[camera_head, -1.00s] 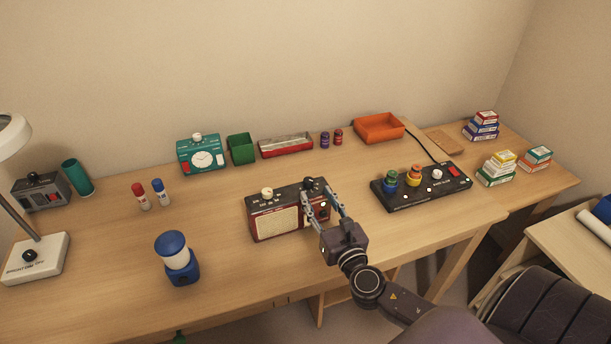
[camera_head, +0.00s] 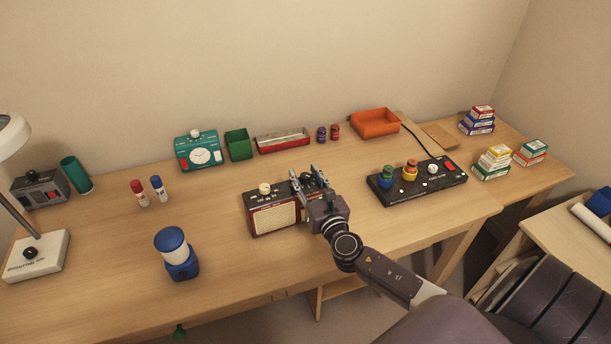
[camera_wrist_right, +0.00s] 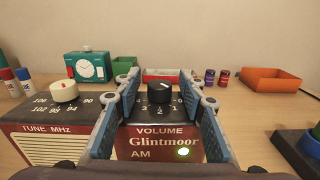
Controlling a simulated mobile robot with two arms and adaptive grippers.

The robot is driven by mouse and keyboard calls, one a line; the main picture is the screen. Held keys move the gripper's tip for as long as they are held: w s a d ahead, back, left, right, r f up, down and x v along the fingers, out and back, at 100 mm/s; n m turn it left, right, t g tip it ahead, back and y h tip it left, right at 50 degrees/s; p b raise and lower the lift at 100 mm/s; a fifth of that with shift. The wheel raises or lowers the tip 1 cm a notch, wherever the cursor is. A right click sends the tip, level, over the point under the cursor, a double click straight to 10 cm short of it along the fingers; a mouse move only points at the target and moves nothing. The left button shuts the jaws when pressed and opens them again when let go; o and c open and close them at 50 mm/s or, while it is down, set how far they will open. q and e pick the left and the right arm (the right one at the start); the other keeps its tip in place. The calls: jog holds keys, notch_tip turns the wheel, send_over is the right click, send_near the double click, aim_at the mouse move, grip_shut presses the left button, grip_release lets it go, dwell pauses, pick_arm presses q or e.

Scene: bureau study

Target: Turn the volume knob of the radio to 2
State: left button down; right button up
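The radio (camera_head: 273,220) is a dark red box with a cream grille and a black top, standing on the desk. It also shows in the right wrist view (camera_wrist_right: 165,147), with the lettering "VOLUME", "Glintmoor" and "AM" and a lit green lamp. Its black volume knob (camera_wrist_right: 160,93) sits on the top behind a number scale. The white tuning knob (camera_wrist_right: 64,91) is to its left. My right gripper (camera_head: 306,174) is over the radio's right end. In the wrist view its blue-padded fingers (camera_wrist_right: 160,104) are spread on either side of the volume knob, apart from it. My left gripper is not in view.
A black power board (camera_head: 420,196) with coloured spools lies right of the radio. A blue-and-white lantern (camera_head: 177,256) stands front left. A teal clock (camera_head: 198,152), green bin (camera_head: 239,145) and orange tray (camera_head: 375,123) stand along the back. The desk between lantern and radio is clear.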

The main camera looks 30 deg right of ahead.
grip_shut()
jog(key=shift+r+m+h+p, duration=0.1)
jog(key=shift+m+h+p, duration=0.4)
jog(key=shift+h, duration=0.3)
jog(key=shift+a+m+g+h, duration=0.1)
jog(key=shift+m+g+h, duration=0.55)
jog(key=shift+h, duration=0.25)
jog(key=m+g+h, duration=0.1)
jog(key=m+h, duration=0.1)
jog(key=h, duration=0.1)
jog(key=shift+g, duration=0.35)
jog(key=shift+m+g+h+b, duration=0.6)
jog(key=shift+m+g+h, duration=1.05)
jog(key=shift+h, duration=0.15)
jog(key=shift+g, duration=0.25)
